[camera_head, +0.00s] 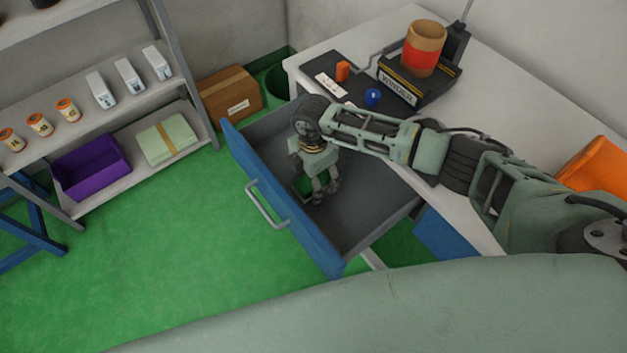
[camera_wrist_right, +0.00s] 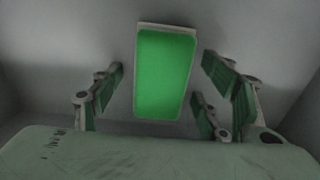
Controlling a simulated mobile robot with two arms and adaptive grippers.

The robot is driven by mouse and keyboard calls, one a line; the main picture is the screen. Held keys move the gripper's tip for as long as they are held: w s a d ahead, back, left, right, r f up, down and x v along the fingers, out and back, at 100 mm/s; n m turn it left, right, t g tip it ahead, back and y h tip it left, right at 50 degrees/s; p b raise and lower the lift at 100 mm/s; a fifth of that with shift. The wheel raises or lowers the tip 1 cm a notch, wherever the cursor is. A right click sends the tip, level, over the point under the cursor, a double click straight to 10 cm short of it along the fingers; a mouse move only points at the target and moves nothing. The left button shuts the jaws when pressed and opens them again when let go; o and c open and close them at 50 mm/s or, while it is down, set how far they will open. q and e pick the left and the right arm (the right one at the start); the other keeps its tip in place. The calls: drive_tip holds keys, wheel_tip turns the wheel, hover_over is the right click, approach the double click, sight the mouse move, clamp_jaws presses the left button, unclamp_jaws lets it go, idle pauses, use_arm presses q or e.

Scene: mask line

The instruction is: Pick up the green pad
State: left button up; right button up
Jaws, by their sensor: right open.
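The green pad (camera_wrist_right: 164,75) lies flat on the grey floor of the open drawer (camera_head: 372,205). It is a bright green rectangle with a pale edge in the right wrist view. In the head view only a small dark green part shows (camera_head: 303,184), mostly hidden by my right gripper. My right gripper (camera_head: 325,194) reaches down into the drawer over the pad. Its fingers are spread on both sides of the pad in the wrist view, with gaps between, and hold nothing. My left gripper is not in view.
The drawer's blue front (camera_head: 285,205) with its handle and the grey walls surround my right gripper. The white worktop (camera_head: 480,75) carries a winder (camera_head: 408,85) with an orange-banded roll. A shelf (camera_head: 100,190) with a purple bin (camera_head: 92,167) stands at the left.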

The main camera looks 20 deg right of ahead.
drive_tip(key=c, duration=1.2)
drive_tip(key=shift+r, duration=0.1)
drive_tip(key=shift+r, duration=0.55)
wheel_tip(320, 180, up, 3)
drive_tip(key=shift+r, duration=0.1)
drive_tip(key=s+d+r, duration=0.6)
drive_tip(key=s+d, duration=0.1)
drive_tip(key=s, duration=0.2)
drive_tip(key=shift+r, duration=0.25)
drive_tip(key=shift+d, duration=0.1)
drive_tip(key=o, duration=0.6)
drive_tip(key=c, duration=0.5)
